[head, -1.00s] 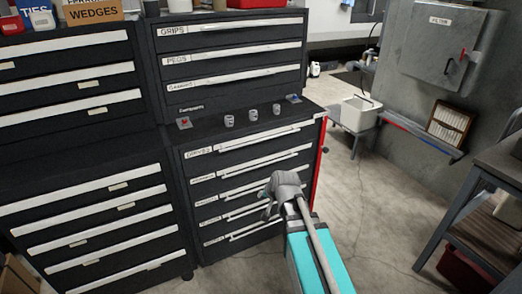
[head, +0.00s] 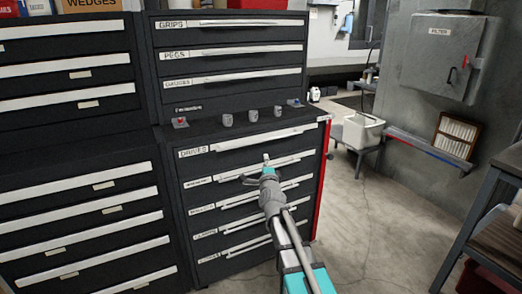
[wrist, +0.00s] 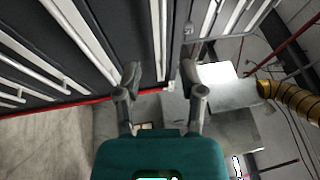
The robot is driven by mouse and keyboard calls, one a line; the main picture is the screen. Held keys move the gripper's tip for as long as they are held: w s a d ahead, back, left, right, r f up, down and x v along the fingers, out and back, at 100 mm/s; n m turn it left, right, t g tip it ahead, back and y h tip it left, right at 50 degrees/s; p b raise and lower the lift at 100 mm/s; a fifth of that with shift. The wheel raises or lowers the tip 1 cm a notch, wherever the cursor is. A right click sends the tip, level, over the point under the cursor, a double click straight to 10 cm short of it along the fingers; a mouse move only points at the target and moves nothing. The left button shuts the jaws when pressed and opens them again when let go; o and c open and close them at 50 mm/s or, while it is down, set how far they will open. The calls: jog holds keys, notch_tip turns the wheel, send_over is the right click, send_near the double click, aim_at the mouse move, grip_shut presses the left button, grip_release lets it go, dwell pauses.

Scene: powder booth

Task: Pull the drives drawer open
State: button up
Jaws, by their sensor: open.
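The drives drawer (head: 222,152) is the top drawer of the lower black cabinet, marked DRIVES, in the head view. It looks shut, with a long pale handle strip (head: 262,138) across its front. My gripper (head: 257,169) is open and empty, in front of the cabinet, just below that handle in the picture. The gap between fingers and cabinet is hard to judge. In the wrist view, the two fingers (wrist: 159,73) stand apart with nothing between them. Pale handle strips (wrist: 90,30) run past them there; I cannot tell which is the drives handle.
Small grey cups (head: 253,115) and a red-topped item (head: 181,122) stand on the cabinet ledge. Another drawer cabinet (head: 75,215) adjoins at left. A white bin (head: 362,130) on a stand and a dark table (head: 492,225) are at right. The floor between is clear.

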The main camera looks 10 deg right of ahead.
jog(key=shift+d+m, duration=0.15)
jog(key=shift+m, duration=0.15)
jog(key=shift+w+r, duration=0.1)
jog(key=shift+w, duration=0.1)
jog(key=w, duration=0.4)
jog(key=w+r+p, duration=0.1)
jog(key=w, duration=0.3)
jog(key=w+d+r+p, duration=0.1)
jog(key=w, duration=0.4)
jog(key=shift+w+d+r, duration=0.1)
jog(key=shift+r, duration=0.1)
jog(key=shift+c, duration=0.3)
grip_shut()
